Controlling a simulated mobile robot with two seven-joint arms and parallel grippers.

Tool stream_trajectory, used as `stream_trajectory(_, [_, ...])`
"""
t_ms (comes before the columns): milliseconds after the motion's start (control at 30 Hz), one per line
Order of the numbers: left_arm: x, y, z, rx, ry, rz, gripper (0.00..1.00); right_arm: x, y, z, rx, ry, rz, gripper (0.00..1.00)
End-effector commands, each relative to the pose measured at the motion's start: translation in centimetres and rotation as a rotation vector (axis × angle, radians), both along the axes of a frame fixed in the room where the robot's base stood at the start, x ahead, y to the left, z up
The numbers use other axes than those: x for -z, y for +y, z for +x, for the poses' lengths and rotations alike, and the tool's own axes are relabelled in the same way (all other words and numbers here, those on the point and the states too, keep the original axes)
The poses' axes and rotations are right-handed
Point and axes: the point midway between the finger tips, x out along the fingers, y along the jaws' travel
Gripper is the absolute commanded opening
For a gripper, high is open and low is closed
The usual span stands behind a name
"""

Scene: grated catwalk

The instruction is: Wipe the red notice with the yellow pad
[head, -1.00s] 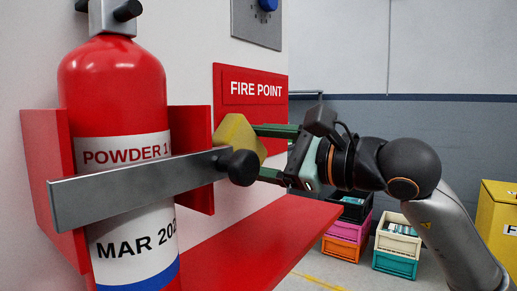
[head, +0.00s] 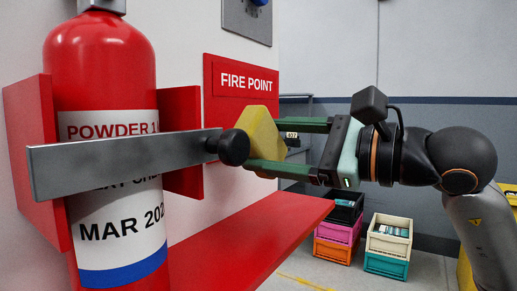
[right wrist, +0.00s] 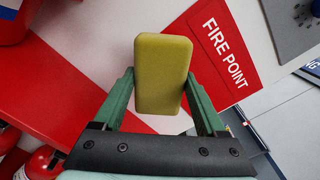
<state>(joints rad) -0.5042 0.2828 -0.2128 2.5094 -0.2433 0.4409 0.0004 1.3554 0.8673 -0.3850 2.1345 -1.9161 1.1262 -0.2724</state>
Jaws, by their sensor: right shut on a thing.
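The red notice (head: 241,79) reading "FIRE POINT" is on the pale wall, right of the extinguisher; it also shows in the right wrist view (right wrist: 222,48). My right gripper (head: 270,145) is shut on the yellow pad (head: 259,128), with its green fingers on either side of it. In the right wrist view the pad (right wrist: 160,73) stands upright between the fingers, in front of the wall. The pad is in front of the notice's lower part in the head view; I cannot tell whether they touch. My left gripper is out of view.
A red extinguisher (head: 100,70) stands at left behind a grey metal strap (head: 110,160) with a black knob (head: 233,147), close to the pad. A red shelf (head: 250,235) juts out below. Stacked crates (head: 388,245) stand on the floor behind.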

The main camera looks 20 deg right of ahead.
Motion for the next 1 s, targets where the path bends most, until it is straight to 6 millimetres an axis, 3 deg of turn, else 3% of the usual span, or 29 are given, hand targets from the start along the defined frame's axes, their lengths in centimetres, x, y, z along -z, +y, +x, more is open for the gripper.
stream_trajectory(367, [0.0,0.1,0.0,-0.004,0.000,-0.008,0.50,0.0,-0.2,-0.2,0.001,0.000,0.000,0.29])
stream_trajectory(700, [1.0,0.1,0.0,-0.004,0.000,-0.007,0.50,0.1,-1.9,-2.3,0.002,-0.001,0.000,0.29])
stream_trajectory(1000, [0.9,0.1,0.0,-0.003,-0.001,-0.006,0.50,0.0,-1.9,-2.4,0.001,-0.001,0.000,0.29])
